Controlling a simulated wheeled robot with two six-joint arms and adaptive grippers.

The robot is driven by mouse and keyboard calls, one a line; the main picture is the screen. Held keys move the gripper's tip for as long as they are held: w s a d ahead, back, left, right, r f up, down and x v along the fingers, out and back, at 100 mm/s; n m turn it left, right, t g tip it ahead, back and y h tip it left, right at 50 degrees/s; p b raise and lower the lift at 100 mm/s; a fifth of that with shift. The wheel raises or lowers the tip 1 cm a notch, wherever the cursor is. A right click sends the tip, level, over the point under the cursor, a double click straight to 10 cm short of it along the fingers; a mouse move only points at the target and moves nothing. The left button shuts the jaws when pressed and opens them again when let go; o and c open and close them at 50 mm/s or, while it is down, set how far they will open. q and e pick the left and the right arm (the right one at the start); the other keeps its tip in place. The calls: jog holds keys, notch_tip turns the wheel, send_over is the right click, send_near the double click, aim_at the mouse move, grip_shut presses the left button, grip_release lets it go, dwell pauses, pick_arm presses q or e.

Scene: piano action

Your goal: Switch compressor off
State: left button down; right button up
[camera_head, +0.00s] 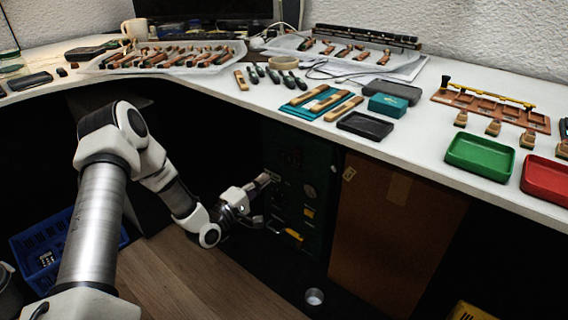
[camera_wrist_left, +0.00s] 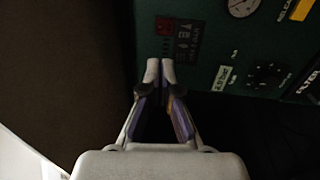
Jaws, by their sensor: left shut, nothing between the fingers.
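The compressor (camera_head: 285,160) is a dark green cabinet under the worktop, with a round gauge (camera_head: 310,191) and a yellow handle-like part (camera_head: 293,235) on its front. My left gripper (camera_head: 264,181) is shut and empty in front of the panel. Its fingertips (camera_wrist_left: 160,70) appear together just below and left of the dark plate. Contact with the panel cannot be told. My right gripper is out of view.
The white worktop (camera_head: 300,135) overhangs the compressor and holds trays, tools and wooden parts. A brown board (camera_head: 385,235) stands right of the compressor. A blue crate (camera_head: 40,248) is on the floor at left. A small metal cup (camera_head: 314,297) stands low in front.

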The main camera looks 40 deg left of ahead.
aim_at(297, 151)
pick_arm(q)
jog(key=w+b, duration=0.2)
jog(key=w, duration=0.2)
jog(key=w+b, duration=0.2)
jog(key=w, duration=0.2)
jog(key=w+d+r+b, duration=0.1)
jog(key=w+b, duration=0.1)
jog(key=w, duration=0.2)
jog(key=shift+w, duration=0.25)
jog(key=shift+w+r+b, duration=0.3)
jog(key=shift+w+b, duration=0.05)
jog(key=shift+w, duration=0.15)
